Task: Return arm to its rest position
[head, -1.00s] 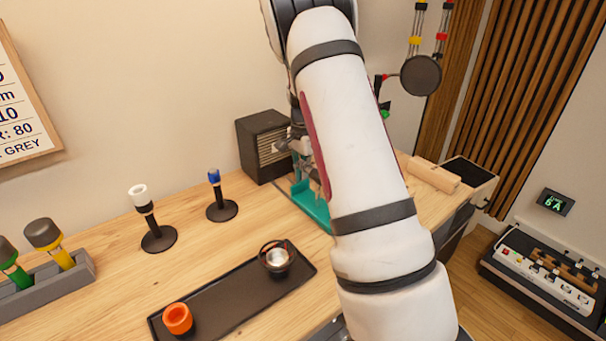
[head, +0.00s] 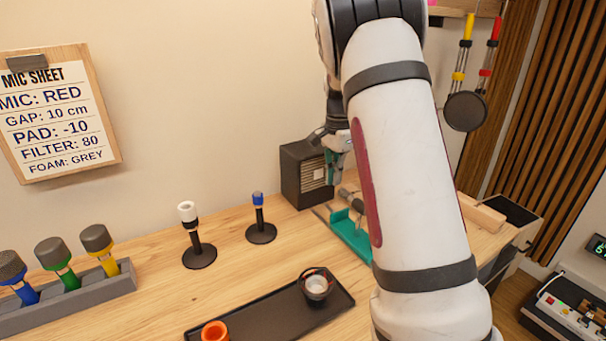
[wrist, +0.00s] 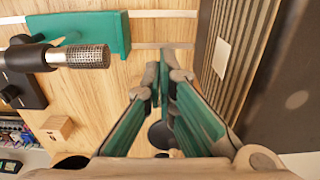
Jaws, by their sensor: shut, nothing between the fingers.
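My arm crosses the right half of the head view and hides part of the bench. My gripper (head: 335,160), with teal fingers, hangs in front of the black amp, above the bench. In the wrist view my gripper (wrist: 163,70) is shut, with nothing between its fingertips. A dark microphone (head: 351,198) lies level by the teal block (head: 348,234). In the wrist view the microphone (wrist: 80,57) with its mesh head overlaps the teal block (wrist: 115,32), apart from my fingers. Whether it touches the block I cannot tell.
The amp (head: 300,172) stands close to my gripper against the wall. A white-topped stand (head: 193,235), a blue-topped stand (head: 260,222) and a black tray (head: 262,312) with two cups occupy the bench. A grey rack (head: 75,298) holds several microphones. A pop filter (head: 466,111) hangs at right.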

